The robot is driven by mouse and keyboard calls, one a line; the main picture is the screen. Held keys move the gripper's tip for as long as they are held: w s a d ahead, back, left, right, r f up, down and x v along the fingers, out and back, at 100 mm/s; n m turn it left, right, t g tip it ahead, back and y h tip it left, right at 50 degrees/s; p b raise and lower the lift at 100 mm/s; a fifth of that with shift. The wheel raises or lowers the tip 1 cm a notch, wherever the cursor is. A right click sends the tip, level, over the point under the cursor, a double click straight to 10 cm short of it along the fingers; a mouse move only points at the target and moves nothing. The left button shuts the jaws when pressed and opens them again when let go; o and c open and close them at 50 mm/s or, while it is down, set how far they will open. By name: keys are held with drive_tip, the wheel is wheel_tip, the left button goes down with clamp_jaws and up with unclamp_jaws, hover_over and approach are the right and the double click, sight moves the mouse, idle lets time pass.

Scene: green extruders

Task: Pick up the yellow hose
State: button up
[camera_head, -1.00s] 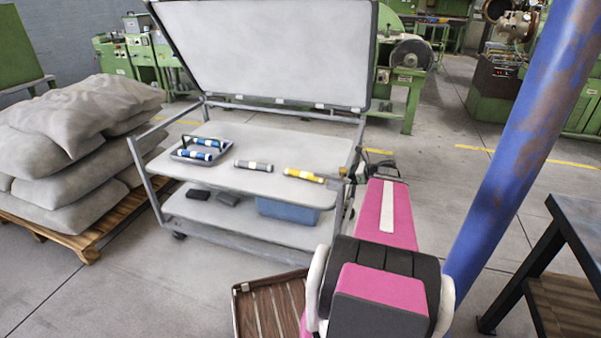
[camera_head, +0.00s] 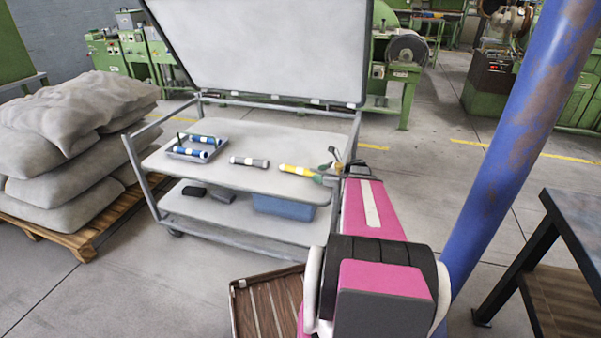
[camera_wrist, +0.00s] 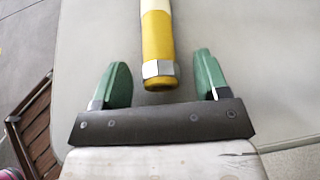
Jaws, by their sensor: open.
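The yellow hose (camera_head: 296,170) lies on the top shelf of the grey cart (camera_head: 262,184), near its right end. It has a pale band and a metal end fitting. In the wrist view the yellow hose (camera_wrist: 158,40) points its fitting toward my gripper (camera_wrist: 160,85). My gripper's two green fingers are open, one on each side of the line of the hose, with the fitting's end between them and gaps on both sides. In the head view my gripper (camera_head: 326,172) is at the right end of the hose; its fingers are small there.
A grey hose (camera_head: 248,162) lies left of the yellow one, and a tray (camera_head: 188,155) with blue hoses is farther left. A blue bin (camera_head: 283,207) is on the lower shelf. A blue post (camera_head: 510,160) stands right of my arm. A raised panel (camera_head: 262,45) is behind.

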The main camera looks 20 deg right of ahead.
drive_tip(key=c, duration=1.1)
